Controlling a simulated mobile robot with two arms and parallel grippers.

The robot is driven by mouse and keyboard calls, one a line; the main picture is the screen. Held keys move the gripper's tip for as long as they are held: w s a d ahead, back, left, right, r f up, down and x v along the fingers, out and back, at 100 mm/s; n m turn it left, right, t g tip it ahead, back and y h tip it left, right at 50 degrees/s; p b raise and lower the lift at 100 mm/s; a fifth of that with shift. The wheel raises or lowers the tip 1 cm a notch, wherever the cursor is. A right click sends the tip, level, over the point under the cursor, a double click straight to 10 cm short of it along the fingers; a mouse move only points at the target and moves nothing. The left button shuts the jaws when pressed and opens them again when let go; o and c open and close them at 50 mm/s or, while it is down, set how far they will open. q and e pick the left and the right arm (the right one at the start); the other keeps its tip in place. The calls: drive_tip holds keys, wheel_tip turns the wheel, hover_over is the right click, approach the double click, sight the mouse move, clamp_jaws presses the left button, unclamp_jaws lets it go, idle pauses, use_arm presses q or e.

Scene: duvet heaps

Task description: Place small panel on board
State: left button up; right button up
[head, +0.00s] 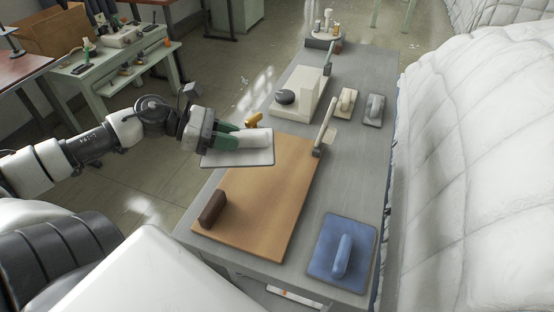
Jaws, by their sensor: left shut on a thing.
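A small pale grey panel (228,159) with a white handle (254,137) is at the upper left of the brown wooden board (262,200). My left gripper (238,140) has green fingers and is shut on the white handle. The panel's right part overlaps the board's far left corner in the picture, and its left part extends past the table's left edge. It looks roughly level; I cannot tell how high it is above the board. A dark brown block (212,209) is at the board's near left corner. My right gripper is not in view.
A blue panel with a handle (323,262) lies right of the board. Behind are a white block-shaped device (298,101), tan (345,108) and grey (374,115) handled pieces, and an upright pale lever (327,125). White quilted duvet heaps (478,180) border the table's right side.

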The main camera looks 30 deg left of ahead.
sight(246, 138)
use_arm(q)
drive_tip(key=shift+w+d+f+b, duration=0.15)
drive_tip(key=shift+w+f+b, duration=0.15)
drive_tip(key=shift+w+b, duration=0.05)
drive_tip(key=w+f+b, duration=0.1)
drive_tip(key=w+d+f+b, duration=0.1)
drive_tip(key=w, duration=0.1)
drive_tip(key=shift+w, duration=0.15)
drive_tip(key=shift+w+d+f, duration=0.1)
drive_tip(key=shift+w+d, duration=0.05)
drive_tip(key=shift+w, duration=0.15)
drive_tip(key=w+f, duration=0.1)
drive_tip(key=w, duration=0.1)
drive_tip(key=w+d+f, duration=0.1)
drive_tip(key=w, duration=0.1)
drive_tip(key=w+d+f, duration=0.1)
drive_tip(key=w+f, duration=0.1)
drive_tip(key=shift+d, duration=0.25)
wheel_tip(246, 138, down, 4)
drive_tip(key=shift+f+p, duration=0.1)
drive_tip(key=shift+p, duration=0.25)
